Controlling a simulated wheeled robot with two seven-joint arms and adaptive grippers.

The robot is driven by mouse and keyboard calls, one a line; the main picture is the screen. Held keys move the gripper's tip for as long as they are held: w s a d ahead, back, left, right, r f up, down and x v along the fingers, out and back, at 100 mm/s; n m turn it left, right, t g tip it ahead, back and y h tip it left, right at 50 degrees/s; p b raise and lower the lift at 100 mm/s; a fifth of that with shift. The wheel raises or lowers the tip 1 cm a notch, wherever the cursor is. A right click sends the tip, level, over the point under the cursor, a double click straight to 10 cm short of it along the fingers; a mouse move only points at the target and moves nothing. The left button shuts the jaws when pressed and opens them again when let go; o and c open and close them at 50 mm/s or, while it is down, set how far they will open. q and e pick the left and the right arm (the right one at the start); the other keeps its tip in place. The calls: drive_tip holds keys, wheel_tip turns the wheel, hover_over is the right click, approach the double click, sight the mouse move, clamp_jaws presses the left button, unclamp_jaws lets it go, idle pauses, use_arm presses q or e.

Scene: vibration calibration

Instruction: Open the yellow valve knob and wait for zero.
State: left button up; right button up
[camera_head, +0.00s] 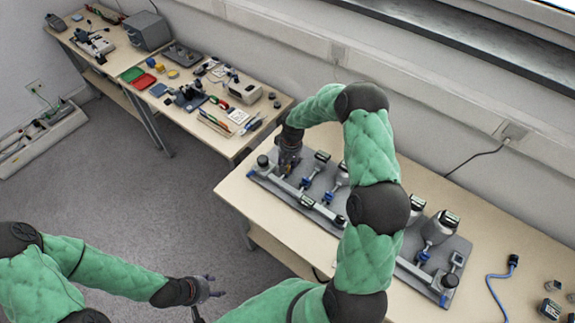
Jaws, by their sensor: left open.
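The grey vibration calibration board (463,245) lies on the near table with a metal pipe, several gauges and blue-handled valves. I cannot make out a yellow valve knob; part of the board is hidden behind my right arm. My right gripper (288,160) points down at the board's left end, close to the pipe and a black-topped knob (262,161). Whether its fingers touch anything is too small to tell. My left gripper (212,286) is open and empty, low over the floor, apart from the table.
A blue cable (490,285) and small parts lie at the table's right. A second table (160,100) at the back left holds tools, red and green trays and a grey box. Grey floor (150,205) is clear between. A wall with a ledge stands behind.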

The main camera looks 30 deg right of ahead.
drive_tip(key=shift+o, duration=1)
drive_tip(key=shift+r, duration=0.1)
wheel_tip(320, 180, up, 12)
drive_tip(key=d, duration=0.1)
drive_tip(key=shift+s+d, duration=0.1)
